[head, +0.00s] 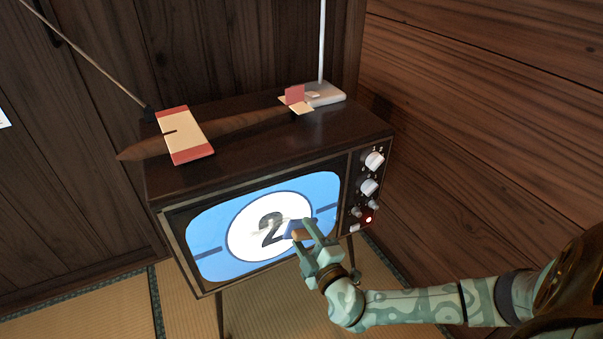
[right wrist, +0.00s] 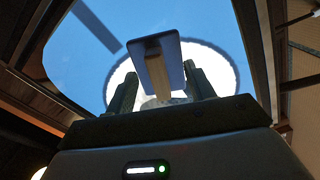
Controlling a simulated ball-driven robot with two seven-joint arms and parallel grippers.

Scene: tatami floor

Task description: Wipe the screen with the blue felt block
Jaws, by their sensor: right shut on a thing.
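The screen (head: 225,252) of an old wooden television is lit. It shows a blue picture with a white circle and a black 2, with pale streaks across the numeral. My right gripper (head: 306,240) is in front of the screen's right half and is shut on the blue felt block (head: 293,228). In the right wrist view the block (right wrist: 174,62) stands between the two fingers, with a brown face and blue sides, against the bright screen (right wrist: 75,65). I cannot tell whether the block touches the glass. My left gripper is not in view.
A wooden model plane (head: 235,123) with cream and red wings lies on top of the television (head: 290,145). Antenna rods rise behind it. Knobs (head: 369,187) line the cabinet's right side. Wooden walls stand close behind and right; tatami (head: 120,312) lies below.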

